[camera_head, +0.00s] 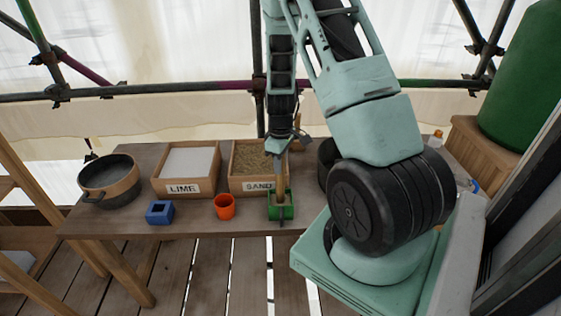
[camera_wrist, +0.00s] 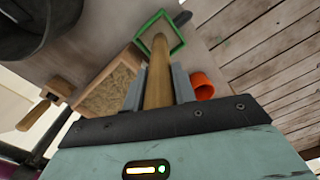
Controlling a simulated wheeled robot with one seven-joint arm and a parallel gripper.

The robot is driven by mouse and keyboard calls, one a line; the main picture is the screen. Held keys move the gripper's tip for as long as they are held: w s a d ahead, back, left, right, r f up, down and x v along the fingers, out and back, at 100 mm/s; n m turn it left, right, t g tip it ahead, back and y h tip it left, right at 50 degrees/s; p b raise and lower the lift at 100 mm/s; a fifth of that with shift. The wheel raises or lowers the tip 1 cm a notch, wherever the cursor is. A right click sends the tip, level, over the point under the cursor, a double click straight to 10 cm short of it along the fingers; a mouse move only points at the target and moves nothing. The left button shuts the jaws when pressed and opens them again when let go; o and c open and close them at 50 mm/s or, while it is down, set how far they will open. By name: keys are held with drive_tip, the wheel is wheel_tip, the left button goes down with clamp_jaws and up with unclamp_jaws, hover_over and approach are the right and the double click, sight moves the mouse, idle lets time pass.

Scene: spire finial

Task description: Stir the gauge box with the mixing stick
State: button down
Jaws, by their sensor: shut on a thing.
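The gauge box, a small green open-topped box (camera_head: 288,212), sits at the front edge of the table, in front of the sand box. It also shows in the wrist view (camera_wrist: 181,46), with a greyish inside. My gripper (camera_head: 282,146) is above it, pointing down. In the wrist view, my gripper (camera_wrist: 158,88) is shut on the mixing stick (camera_wrist: 158,70), a round pale wooden rod. The stick (camera_head: 282,172) stands nearly upright and its lower end reaches the opening of the green box. I cannot tell how deep the tip is.
An orange cup (camera_head: 225,207) stands just left of the green box, and a blue block-like holder (camera_head: 159,212) further left. Behind are the sand box (camera_head: 249,186), the lime box (camera_head: 184,187) and a dark pan (camera_head: 108,187). A dark bucket (camera_head: 325,157) stands to the right.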

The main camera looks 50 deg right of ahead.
drive_tip(key=shift+f, duration=0.45)
drive_tip(key=shift+w+a, duration=0.1)
